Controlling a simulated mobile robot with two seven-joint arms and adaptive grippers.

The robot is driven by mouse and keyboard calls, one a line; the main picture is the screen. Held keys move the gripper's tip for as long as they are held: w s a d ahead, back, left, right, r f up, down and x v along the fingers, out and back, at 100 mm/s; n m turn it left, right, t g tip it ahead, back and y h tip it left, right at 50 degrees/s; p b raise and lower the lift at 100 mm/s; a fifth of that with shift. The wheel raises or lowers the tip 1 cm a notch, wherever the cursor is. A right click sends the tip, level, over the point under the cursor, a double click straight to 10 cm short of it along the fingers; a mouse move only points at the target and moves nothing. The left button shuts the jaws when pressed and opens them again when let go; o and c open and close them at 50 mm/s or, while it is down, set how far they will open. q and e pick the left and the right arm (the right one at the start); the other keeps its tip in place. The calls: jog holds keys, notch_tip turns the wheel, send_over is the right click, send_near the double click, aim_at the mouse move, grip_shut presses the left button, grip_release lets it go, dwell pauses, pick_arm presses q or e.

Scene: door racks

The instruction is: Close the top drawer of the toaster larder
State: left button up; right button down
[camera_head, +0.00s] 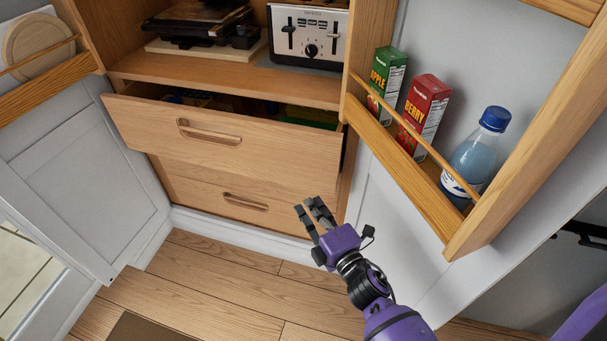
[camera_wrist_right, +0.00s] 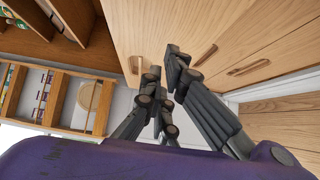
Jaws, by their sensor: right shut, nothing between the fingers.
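The toaster larder's top drawer (camera_head: 225,140) is pulled partly out in the head view, with a gap above its wooden front and coloured items inside. Its recessed handle (camera_head: 209,132) is on the front. The bottom drawer (camera_head: 240,197) below looks shut. My right gripper (camera_head: 309,205) is shut and empty, below the right end of the top drawer's front and apart from it. In the right wrist view, my right gripper (camera_wrist_right: 162,72) has wooden drawer fronts (camera_wrist_right: 225,30) with handles behind it. My left gripper is not in view.
A toaster (camera_head: 307,38) stands on the shelf above the drawer. The open right door (camera_head: 480,60) has a rack (camera_head: 402,150) with two cartons and a bottle, close to the drawer's right end. The left door (camera_head: 75,150) is open too.

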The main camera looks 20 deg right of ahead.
aim_at(310, 159)
jog(key=w, duration=0.7)
jog(key=w+d, duration=0.1)
jog(key=w, duration=0.3)
jog(key=shift+p, duration=0.35)
jog(key=w+d+b, duration=0.1)
jog(key=w, duration=0.1)
jog(key=w+d+b, duration=0.1)
jog(key=w, duration=0.1)
jog(key=w+d, duration=0.2)
jog(key=shift+d+f+b, duration=0.1)
jog(key=shift+f+b, duration=0.15)
jog(key=shift+b, duration=0.15)
jog(key=shift+w+r, duration=0.1)
jog(key=shift+r, duration=0.15)
